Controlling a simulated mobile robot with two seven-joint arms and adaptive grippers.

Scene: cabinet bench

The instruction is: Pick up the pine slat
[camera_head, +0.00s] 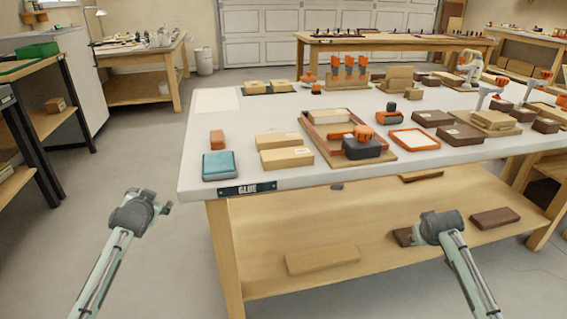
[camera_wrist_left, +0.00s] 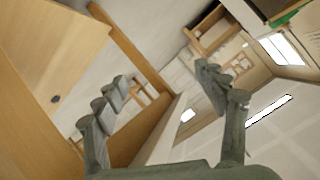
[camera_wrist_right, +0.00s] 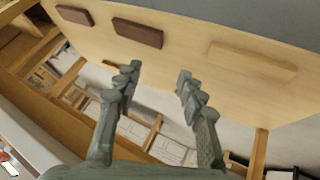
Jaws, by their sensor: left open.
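A long pale wooden piece that looks like the pine slat (camera_head: 322,259) lies flat on the bench's lower shelf, front left. It also shows in the right wrist view (camera_wrist_right: 252,62). Similar pale blocks (camera_head: 287,157) lie on the bench top, so I cannot be sure which is meant. My left gripper (camera_head: 150,208) is open and empty over the floor, left of the bench; its spread fingers show in the left wrist view (camera_wrist_left: 163,85). My right gripper (camera_head: 440,225) is in front of the bench's lower shelf, open and empty in the right wrist view (camera_wrist_right: 157,78).
The white bench top (camera_head: 215,140) carries a teal box (camera_head: 220,166), an orange-rimmed tray (camera_head: 415,139) and several blocks. Dark brown slats (camera_head: 495,217) lie on the lower shelf (camera_head: 400,255). A bench leg (camera_head: 224,255) stands at the front left corner. The left floor is clear.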

